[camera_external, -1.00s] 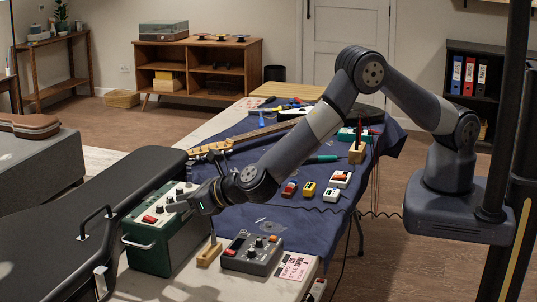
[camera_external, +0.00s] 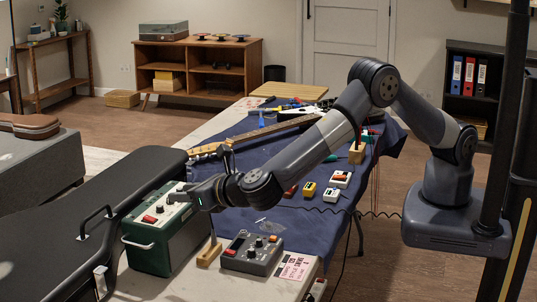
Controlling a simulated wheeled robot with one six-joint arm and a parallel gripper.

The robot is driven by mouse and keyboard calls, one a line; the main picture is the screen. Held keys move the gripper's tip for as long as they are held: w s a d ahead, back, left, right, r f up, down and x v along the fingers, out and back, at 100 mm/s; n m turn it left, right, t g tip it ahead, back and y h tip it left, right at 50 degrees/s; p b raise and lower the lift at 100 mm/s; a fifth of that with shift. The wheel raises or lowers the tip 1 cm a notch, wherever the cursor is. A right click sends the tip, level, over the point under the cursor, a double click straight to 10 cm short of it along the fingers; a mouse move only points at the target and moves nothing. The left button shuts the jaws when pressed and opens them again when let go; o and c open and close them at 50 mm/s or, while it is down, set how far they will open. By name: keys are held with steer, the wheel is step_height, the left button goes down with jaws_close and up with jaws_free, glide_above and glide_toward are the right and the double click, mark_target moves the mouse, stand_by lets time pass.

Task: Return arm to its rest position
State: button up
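My arm reaches from its base at the right across the table to the left. My gripper (camera_external: 183,192) is at the arm's far left end, just above the top panel of a green amplifier box (camera_external: 150,247). The fingers are small and dark here, and I cannot tell whether they are open or shut. I see nothing clearly held. The box has a pale control panel with a red switch (camera_external: 149,219) and dark knobs. Whether the fingers touch the panel cannot be made out.
A grey pedal (camera_external: 251,254) and a wooden block with an upright rod (camera_external: 209,253) stand near the box. Small pedals (camera_external: 331,195) and a guitar neck (camera_external: 208,148) lie on the blue cloth (camera_external: 299,221). A black case (camera_external: 62,222) is at the left. A cable hangs near my base.

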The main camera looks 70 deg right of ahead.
steer(key=shift+s+a+f+m+g+h+b, duration=0.25)
steer(key=shift+a+m+g+h+b, duration=0.2)
steer(key=shift+a+m+h+b, duration=0.15)
steer(key=shift+s+a+f+m+g+h+b, duration=0.15)
steer(key=shift+a+f+m+g+h+b, duration=0.1)
steer(key=shift+a+m+g+h+b, duration=0.4)
steer(key=shift+s+a+f+m+g+h+b, duration=0.25)
steer(key=shift+a+m+h+b, duration=0.25)
steer(key=shift+h, duration=0.25)
stand_by(2.2)
